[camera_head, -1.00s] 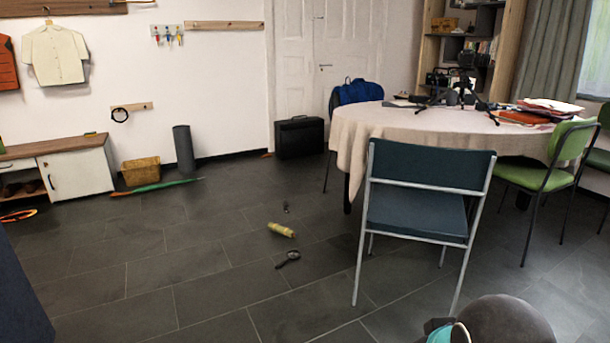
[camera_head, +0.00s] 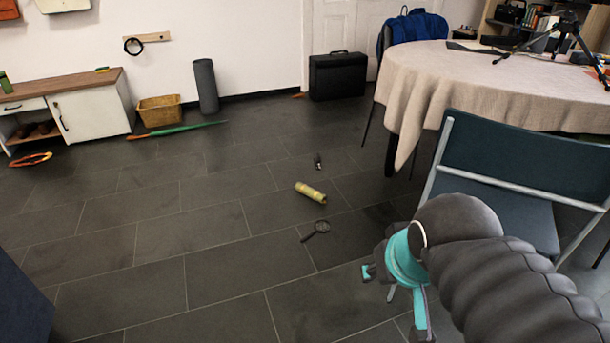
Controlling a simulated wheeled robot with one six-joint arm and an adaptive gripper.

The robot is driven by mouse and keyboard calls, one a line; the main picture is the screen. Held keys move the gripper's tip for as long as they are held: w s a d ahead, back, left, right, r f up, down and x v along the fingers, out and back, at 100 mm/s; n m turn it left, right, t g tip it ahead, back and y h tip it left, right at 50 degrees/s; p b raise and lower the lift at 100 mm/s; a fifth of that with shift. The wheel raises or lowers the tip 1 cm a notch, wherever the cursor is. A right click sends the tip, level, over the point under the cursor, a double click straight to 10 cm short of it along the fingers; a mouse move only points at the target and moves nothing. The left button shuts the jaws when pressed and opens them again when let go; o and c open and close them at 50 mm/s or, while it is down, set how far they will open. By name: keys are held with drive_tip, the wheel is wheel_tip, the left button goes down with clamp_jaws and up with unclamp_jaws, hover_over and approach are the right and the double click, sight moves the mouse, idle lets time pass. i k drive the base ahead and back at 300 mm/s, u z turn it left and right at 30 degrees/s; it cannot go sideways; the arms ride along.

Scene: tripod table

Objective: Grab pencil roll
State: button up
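The pencil roll appears to be the small pale yellow-green roll (camera_head: 311,192) lying on its side on the dark tiled floor, left of the table. Nothing touches it. My gripper (camera_head: 395,298) is at the lower right of the view, in front of the blue chair. Its two turquoise-tipped fingers look spread apart, with nothing seen between them. In the picture it is below and to the right of the roll, apart from it.
A magnifying glass (camera_head: 316,230) and a small dark object (camera_head: 318,161) lie on the floor near the roll. The blue chair (camera_head: 490,165) and clothed table (camera_head: 440,85) stand on the right.

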sight(304, 189)
drive_tip(key=u, duration=0.9)
drive_tip(key=i, duration=1.45)
drive_tip(key=u, duration=0.6)
drive_tip(key=i, duration=1.5)
drive_tip(key=z, duration=1.5)
drive_tip(key=i, duration=0.9)
drive_tip(key=z, duration=0.85)
